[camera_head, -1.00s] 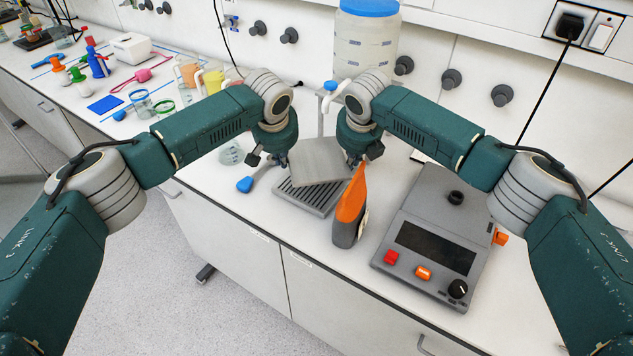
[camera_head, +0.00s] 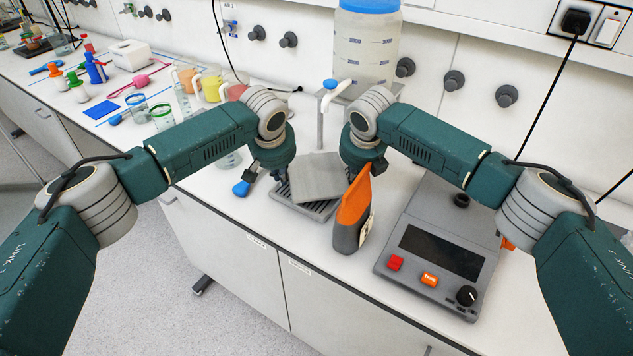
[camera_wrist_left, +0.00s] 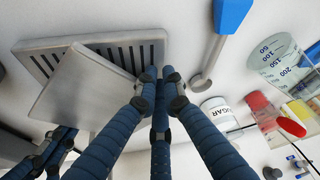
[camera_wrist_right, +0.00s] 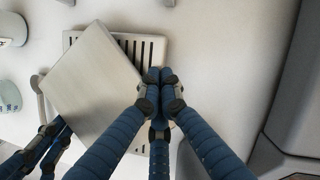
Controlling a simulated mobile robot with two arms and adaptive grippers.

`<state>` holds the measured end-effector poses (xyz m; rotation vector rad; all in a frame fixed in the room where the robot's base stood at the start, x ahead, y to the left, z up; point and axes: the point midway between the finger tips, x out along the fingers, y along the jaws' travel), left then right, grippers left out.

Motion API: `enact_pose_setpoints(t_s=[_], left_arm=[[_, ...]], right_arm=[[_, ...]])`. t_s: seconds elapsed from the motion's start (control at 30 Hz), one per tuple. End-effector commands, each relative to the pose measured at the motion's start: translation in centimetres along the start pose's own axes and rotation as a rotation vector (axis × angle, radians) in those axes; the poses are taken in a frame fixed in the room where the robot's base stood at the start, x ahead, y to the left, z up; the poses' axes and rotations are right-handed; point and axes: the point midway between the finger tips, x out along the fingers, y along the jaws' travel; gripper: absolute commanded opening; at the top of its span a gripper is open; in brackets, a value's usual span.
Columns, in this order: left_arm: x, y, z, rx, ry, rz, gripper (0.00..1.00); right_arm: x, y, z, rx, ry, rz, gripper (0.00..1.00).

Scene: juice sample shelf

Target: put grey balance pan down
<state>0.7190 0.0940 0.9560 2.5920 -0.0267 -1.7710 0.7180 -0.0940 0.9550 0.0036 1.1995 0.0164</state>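The grey balance pan (camera_head: 320,176) is a flat square metal plate over the slotted tray (camera_head: 283,204). It lies turned at an angle to the tray; I cannot tell whether they touch. My left gripper (camera_head: 281,181) is at the pan's left edge and my right gripper (camera_head: 353,173) at its right edge, both with fingers drawn together. In the left wrist view the pan (camera_wrist_left: 85,95) meets the left fingers (camera_wrist_left: 158,76). In the right wrist view the pan (camera_wrist_right: 92,88) meets the right fingers (camera_wrist_right: 160,77). The exact contact is hidden by the fingers.
An orange and grey bottle (camera_head: 350,225) stands close in front of the right gripper. A grey device with a dark screen (camera_head: 442,252) is on the right. A blue-handled tool (camera_head: 241,188) lies left of the tray. A large jar (camera_head: 365,50) stands behind.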

Motion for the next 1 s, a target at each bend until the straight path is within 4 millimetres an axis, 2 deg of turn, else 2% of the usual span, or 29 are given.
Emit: enact_pose_setpoints(t_s=[0.03, 0.1, 0.3, 0.4, 0.43, 0.77, 1.0], left_arm=[[0.0, -0.8, 0.0, -0.004, -0.001, -0.005, 0.21], [0.1, -1.2, 0.0, -0.005, -0.002, -0.007, 0.21], [0.2, -1.6, 0.1, -0.007, -0.004, -0.013, 0.21], [0.2, -1.7, 0.1, -0.008, -0.005, -0.015, 0.21], [0.3, -1.8, 0.1, -0.008, -0.005, -0.016, 0.21], [0.4, -1.9, 0.2, -0.010, -0.008, -0.022, 0.21], [0.5, 0.1, 0.2, -0.007, -0.006, -0.017, 0.21]], right_arm=[[0.0, -0.8, 0.0, 0.004, 0.001, -0.005, 0.00], [0.1, -1.2, 0.0, 0.004, 0.002, -0.006, 0.00], [0.1, -1.5, 0.0, 0.005, 0.003, -0.011, 0.00], [0.1, -1.6, 0.0, 0.006, 0.003, -0.012, 0.20], [0.1, -1.6, 0.0, 0.006, 0.003, -0.013, 0.21], [0.1, -1.7, 0.0, 0.007, 0.003, -0.015, 0.21], [0.2, -1.7, 0.0, 0.007, 0.003, -0.015, 0.21]])
